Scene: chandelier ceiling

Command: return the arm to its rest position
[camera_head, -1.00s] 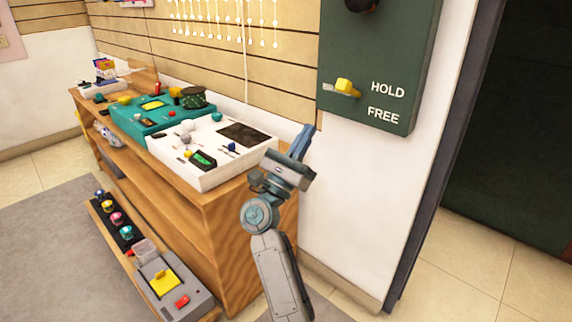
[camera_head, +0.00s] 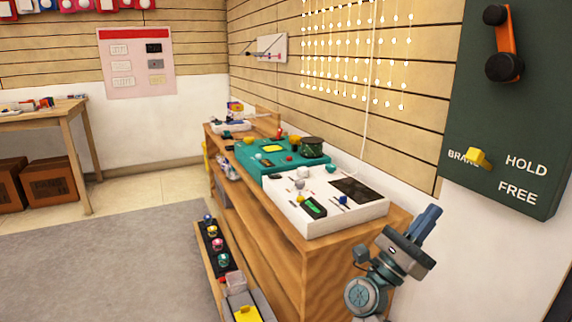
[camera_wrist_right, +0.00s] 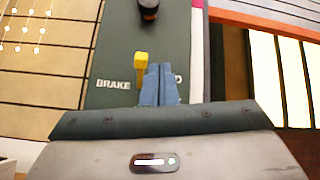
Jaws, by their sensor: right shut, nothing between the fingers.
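My right gripper (camera_head: 430,218) is at the lower right in the head view, in front of the near end of the wooden shelf unit. Its blue fingers are together and hold nothing; they also show in the right wrist view (camera_wrist_right: 158,82). In the wrist view the fingertips appear just beside a yellow lever (camera_wrist_right: 141,68) on the dark green panel (camera_wrist_right: 115,50). In the head view the lever (camera_head: 478,158) is apart from the gripper, up and to its right. The word HOLD is right of the lever. My left gripper is not in view.
The wooden shelf unit (camera_head: 330,262) carries a white board (camera_head: 310,222) and a teal board (camera_head: 255,165), close to my right arm. A lower shelf holds several coloured knobs. A table (camera_head: 50,120) stands at the far left. The grey floor mat (camera_head: 100,265) is clear.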

